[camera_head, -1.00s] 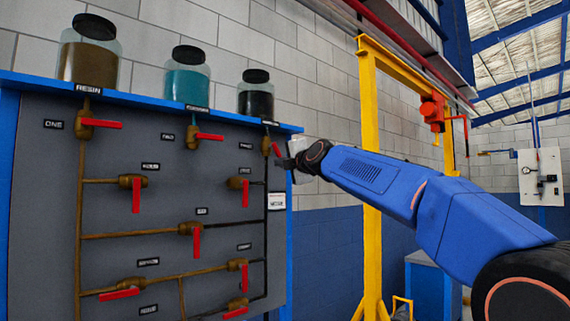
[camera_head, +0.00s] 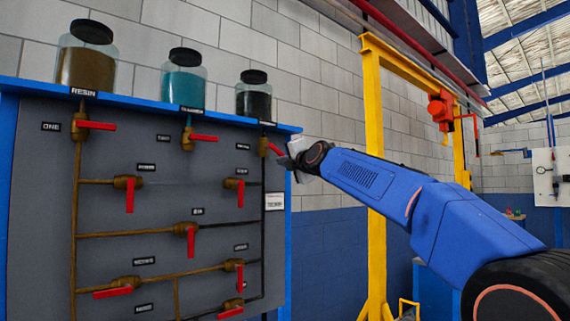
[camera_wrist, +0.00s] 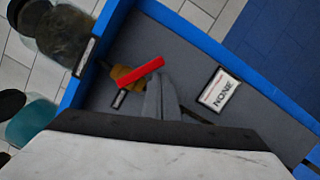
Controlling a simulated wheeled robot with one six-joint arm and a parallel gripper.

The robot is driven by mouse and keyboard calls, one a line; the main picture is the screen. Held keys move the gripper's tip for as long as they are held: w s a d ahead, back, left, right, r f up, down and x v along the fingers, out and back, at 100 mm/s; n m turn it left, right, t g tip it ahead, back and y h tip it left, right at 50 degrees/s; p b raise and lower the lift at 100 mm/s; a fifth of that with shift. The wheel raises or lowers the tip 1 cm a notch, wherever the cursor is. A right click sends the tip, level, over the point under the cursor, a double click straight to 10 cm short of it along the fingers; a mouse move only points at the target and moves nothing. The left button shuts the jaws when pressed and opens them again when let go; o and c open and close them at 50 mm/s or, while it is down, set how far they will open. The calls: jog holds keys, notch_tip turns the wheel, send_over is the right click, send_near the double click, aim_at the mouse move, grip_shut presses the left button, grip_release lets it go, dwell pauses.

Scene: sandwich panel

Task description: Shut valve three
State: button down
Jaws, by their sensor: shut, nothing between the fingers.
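Valve three is the brass valve (camera_head: 263,146) at the top right of the grey panel, under the black jar. Its red handle (camera_head: 274,149) slants down to the right. In the wrist view the red handle (camera_wrist: 141,71) lies slantwise over the brass body (camera_wrist: 122,75). My gripper (camera_head: 284,163) is at the panel's right edge, close to the handle's free end. In the wrist view its fingers (camera_wrist: 160,85) are together with nothing between them, their tips beside that end. I cannot tell whether they touch it.
Valve one (camera_head: 80,124) and valve two (camera_head: 188,139) have level red handles. Several more valves sit lower on the panel (camera_head: 52,200). A white sign (camera_head: 275,201) hangs below my gripper. A yellow frame (camera_head: 374,200) stands behind my arm. Jars line the blue ledge (camera_head: 140,101).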

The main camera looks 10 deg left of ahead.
jog(key=shift+w+d+r, duration=0.65)
jog(key=shift+w+r, duration=0.2)
jog(key=shift+r, duration=0.15)
jog(key=shift+w+r, duration=0.1)
jog(key=shift+r, duration=0.05)
dwell(0.3)
